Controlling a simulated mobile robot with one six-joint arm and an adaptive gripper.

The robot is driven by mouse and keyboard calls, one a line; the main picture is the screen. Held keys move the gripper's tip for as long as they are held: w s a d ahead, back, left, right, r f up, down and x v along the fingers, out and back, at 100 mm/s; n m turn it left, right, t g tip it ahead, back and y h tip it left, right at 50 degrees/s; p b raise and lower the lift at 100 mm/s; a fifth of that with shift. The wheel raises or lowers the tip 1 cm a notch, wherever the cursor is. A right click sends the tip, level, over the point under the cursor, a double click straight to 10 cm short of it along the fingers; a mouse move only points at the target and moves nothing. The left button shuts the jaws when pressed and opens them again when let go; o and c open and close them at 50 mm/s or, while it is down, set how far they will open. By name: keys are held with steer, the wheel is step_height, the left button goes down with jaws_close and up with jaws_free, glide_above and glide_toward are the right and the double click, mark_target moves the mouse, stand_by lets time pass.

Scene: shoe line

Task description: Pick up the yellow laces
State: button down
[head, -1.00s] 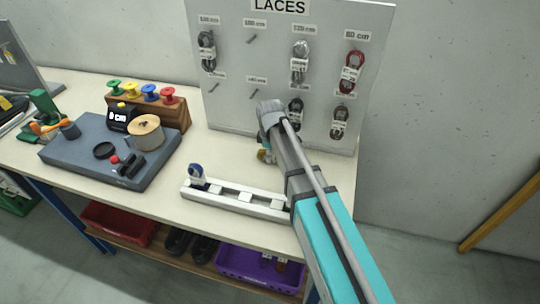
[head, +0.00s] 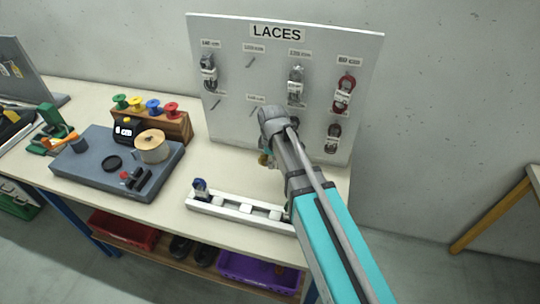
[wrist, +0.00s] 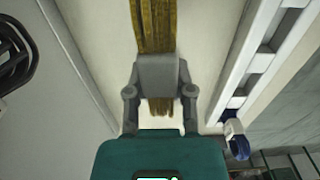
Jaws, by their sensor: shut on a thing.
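The yellow laces (wrist: 156,28) are a bundle of mustard-coloured strands in the wrist view. My gripper (wrist: 158,76) is shut on them, with strands showing beyond and behind its fingers. In the head view, my arm hides most of the gripper, and only a small yellowish bit of the laces (head: 263,159) shows beside it. It is in front of the lace board and above the pale tabletop. I cannot tell the exact height.
The LACES board (head: 230,130) with hanging laces stands behind my arm. A white slotted rack (head: 235,208) holding dark blue laces (head: 200,188) lies near the front edge. A grey measuring base (head: 85,165) and a spool rack (head: 180,127) stand left.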

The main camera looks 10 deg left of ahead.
steer(key=s+d+r+p, duration=0.3)
steer(key=s+r, duration=0.1)
steer(key=s, duration=0.4)
steer(key=shift+s+r, duration=0.2)
steer(key=shift+s, duration=0.15)
stand_by(0.5)
step_height(320, 180, up, 9)
steer(key=p, duration=0.9)
steer(key=shift+f, duration=0.15)
steer(key=shift+s+f, duration=0.1)
